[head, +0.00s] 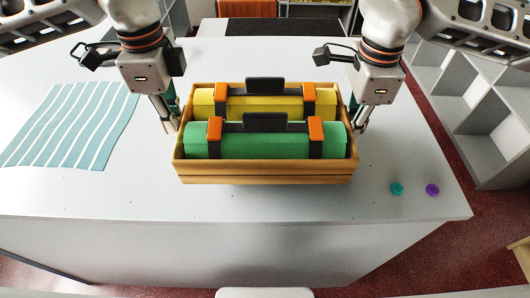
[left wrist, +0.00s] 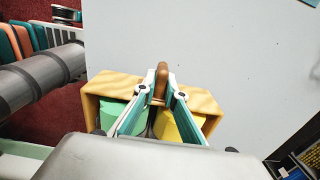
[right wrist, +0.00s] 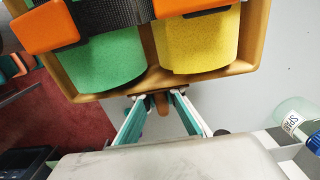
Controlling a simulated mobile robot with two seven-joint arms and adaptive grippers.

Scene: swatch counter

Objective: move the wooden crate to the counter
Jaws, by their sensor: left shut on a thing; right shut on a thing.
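The wooden crate (head: 265,172) is over the front middle of the white counter (head: 130,185), roughly level. I cannot tell whether its base touches the top. Inside lie a green roll-shaped case (head: 265,145) and a yellow one (head: 265,104), each with orange clips and a dark handle. My left gripper (head: 174,126) is at the crate's left end, shut on its brown handle (left wrist: 160,85). My right gripper (head: 357,126) is at the right end, shut on the other handle (right wrist: 163,106). The crate's ends partly hide the fingertips in the head view.
A striped teal cloth (head: 75,125) lies on the counter at left. A teal disc (head: 397,188) and a purple disc (head: 432,190) lie at the front right. Grey shelving (head: 480,110) stands beyond the right edge. A bottle (right wrist: 296,120) shows in the right wrist view.

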